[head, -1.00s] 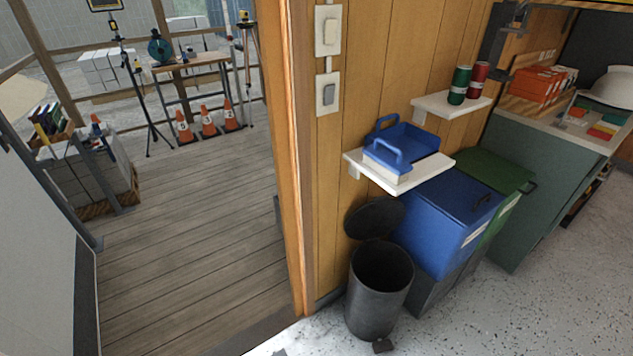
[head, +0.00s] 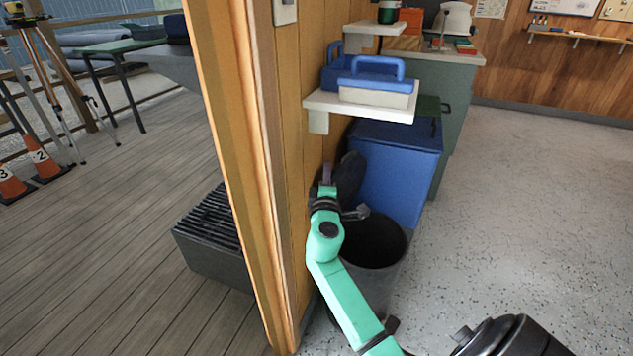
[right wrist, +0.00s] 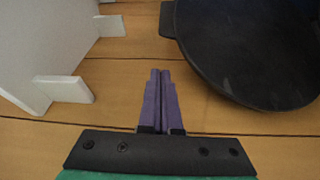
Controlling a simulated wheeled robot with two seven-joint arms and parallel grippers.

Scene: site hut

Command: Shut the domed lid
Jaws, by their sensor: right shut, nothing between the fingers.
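The domed lid (head: 352,172) is dark and round. It stands open, tipped up at the wall side of the black bin (head: 383,285), whose mouth is uncovered. The lid also shows in the right wrist view (right wrist: 250,45), at the upper right. My right gripper (head: 326,174) is in front of the wooden wall, just left of the lid in the head view. Its purple fingers (right wrist: 160,85) are shut and empty, with wall showing between them and the lid. My arm hides part of the bin. My left gripper is not in view.
A white shelf (head: 345,107) with blue-handled trays (head: 375,85) is above the lid. A blue bin (head: 395,175) stands right behind the black bin. A door post (head: 243,170) rises at the left. The speckled floor (head: 530,200) on the right is clear.

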